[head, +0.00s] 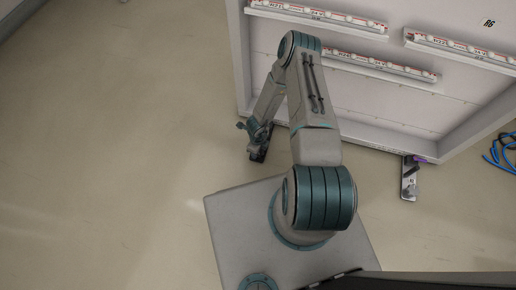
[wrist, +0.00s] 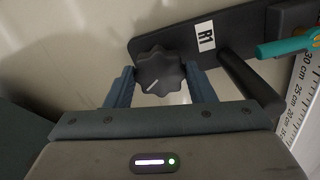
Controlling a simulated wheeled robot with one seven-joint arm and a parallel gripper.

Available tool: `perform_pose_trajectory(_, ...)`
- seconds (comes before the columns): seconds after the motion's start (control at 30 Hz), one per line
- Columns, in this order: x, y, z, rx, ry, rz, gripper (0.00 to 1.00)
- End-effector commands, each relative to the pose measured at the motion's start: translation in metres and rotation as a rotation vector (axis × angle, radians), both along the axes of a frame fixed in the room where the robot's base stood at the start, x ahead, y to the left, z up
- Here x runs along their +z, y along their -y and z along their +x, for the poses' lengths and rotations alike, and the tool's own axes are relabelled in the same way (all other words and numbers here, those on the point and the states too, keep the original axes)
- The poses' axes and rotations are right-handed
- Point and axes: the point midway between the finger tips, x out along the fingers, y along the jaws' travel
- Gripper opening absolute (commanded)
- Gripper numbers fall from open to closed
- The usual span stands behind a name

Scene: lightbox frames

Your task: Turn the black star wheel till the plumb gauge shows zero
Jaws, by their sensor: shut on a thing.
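The black star wheel (wrist: 160,71) sits near the middle of the wrist view, with a pale line on its face. My gripper (wrist: 161,80) has one blue-grey finger on each side of the wheel and is shut on it. The wheel is at the left end of a dark bracket (wrist: 240,30) with a white label reading R1 (wrist: 205,36). In the head view, my gripper (head: 257,139) is low at the left corner of the lightbox frame, and the wheel cannot be made out there. I cannot pick out a plumb gauge or its reading.
A dark rod (wrist: 248,83), a teal part (wrist: 290,46) and a centimetre scale (wrist: 302,95) are right of the wheel. The large pale lightbox frame (head: 380,141) holds several white strips. Another bracket (head: 409,180) and blue cable (head: 500,152) are at right. Floor at left is clear.

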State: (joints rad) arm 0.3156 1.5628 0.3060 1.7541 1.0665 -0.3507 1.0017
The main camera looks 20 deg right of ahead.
Motion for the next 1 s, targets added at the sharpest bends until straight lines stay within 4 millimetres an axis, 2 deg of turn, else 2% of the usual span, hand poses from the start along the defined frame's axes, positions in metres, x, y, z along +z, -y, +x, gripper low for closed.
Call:
perform_pose_trajectory(0.57,-0.0010,-0.0004,-0.0010,-0.038,-0.002,0.001,0.27)
perform_pose_trajectory(0.6,-0.0010,-0.0004,-0.0011,-0.037,-0.002,0.001,0.52)
perform_pose_trajectory(0.67,-0.0010,-0.0003,-0.0010,-0.037,-0.002,0.001,0.69)
perform_pose_trajectory(0.7,-0.0009,-0.0002,-0.0009,-0.037,-0.002,0.001,0.71)
perform_pose_trajectory(1.0,0.0027,0.0003,0.0000,-0.037,0.000,0.000,0.71)
